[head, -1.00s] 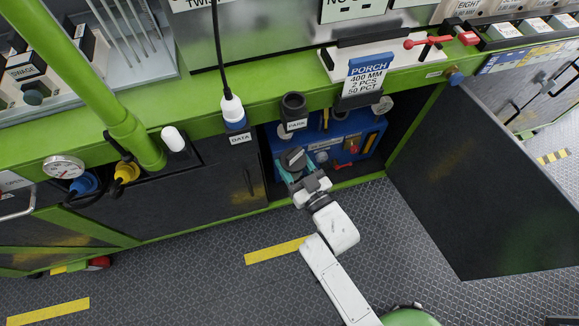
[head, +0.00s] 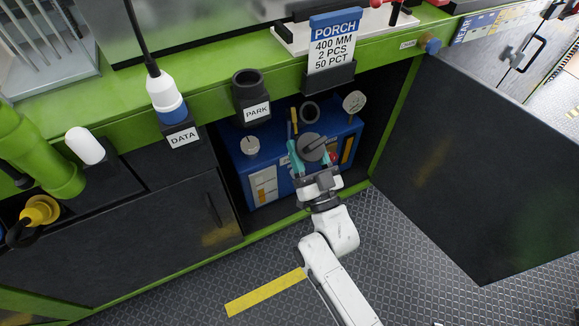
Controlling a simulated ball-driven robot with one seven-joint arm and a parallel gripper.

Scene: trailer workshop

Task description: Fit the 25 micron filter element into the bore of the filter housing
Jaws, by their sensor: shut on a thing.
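My gripper (head: 312,157) reaches into the open cabinet, its teal fingers closed on a grey round piece (head: 311,147) with a raised bar across its top. I cannot tell whether this piece is the 25 micron filter element; no label on it is readable. It is in front of a blue unit (head: 237,151). A dark, open, ring-topped cylinder (head: 310,112) stands at the unit's top, just behind the piece; it may be the filter housing's bore. The gripper hides part of the unit's front.
The open dark door (head: 480,160) bounds the right side. The floor in front is clear.

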